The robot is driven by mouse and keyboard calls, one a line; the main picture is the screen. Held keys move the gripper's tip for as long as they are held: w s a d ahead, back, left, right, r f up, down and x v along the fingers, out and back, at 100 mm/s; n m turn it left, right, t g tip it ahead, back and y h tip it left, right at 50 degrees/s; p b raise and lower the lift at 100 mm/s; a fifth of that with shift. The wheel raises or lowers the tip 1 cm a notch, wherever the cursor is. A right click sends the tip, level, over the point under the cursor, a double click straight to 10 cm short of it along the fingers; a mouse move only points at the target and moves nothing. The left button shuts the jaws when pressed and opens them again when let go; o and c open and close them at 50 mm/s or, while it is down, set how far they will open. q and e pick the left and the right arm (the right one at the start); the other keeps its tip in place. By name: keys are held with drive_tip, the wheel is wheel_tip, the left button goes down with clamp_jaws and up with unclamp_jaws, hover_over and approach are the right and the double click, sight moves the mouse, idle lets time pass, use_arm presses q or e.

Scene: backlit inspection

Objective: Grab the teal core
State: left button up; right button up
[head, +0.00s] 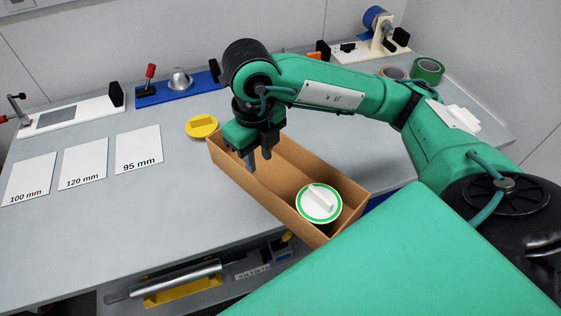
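A white round piece with a green ring and a raised white grip bar (319,203) sits in the near right end of the open cardboard box (226,167). It is the nearest match to a teal core that I see; its lower part is hidden in the box. My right gripper (259,161) points down over the far left part of the box, with a gap between its two fingers and nothing between them. It is apart from the round piece, to its upper left. My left gripper is not in view.
A yellow round piece with a grip bar (202,126) lies beside the box's far left end. Cards marked 100 mm (28,180), 120 mm (83,164) and 95 mm (139,149) lie at left. Fixtures line the back. A green tape roll (428,70) is at back right. The table's front left is clear.

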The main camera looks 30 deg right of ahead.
sight(260, 182)
drive_tip(key=f, duration=0.6)
drive_tip(key=shift+s+f, duration=0.15)
drive_tip(key=shift+s, duration=0.05)
drive_tip(key=shift+f, duration=0.35)
drive_tip(key=shift+w+f, duration=0.1)
drive_tip(key=shift+f, duration=0.4)
drive_tip(key=f, duration=0.2)
drive_tip(key=f+p, duration=0.1)
drive_tip(key=shift+w+f, duration=0.2)
drive_tip(key=shift+f, duration=0.6)
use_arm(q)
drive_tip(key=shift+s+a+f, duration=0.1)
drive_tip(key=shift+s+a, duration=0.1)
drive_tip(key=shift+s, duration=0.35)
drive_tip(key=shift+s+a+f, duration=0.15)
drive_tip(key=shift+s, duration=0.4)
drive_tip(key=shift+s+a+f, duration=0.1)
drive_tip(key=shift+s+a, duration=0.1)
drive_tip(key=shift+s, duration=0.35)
use_arm(e)
clamp_jaws()
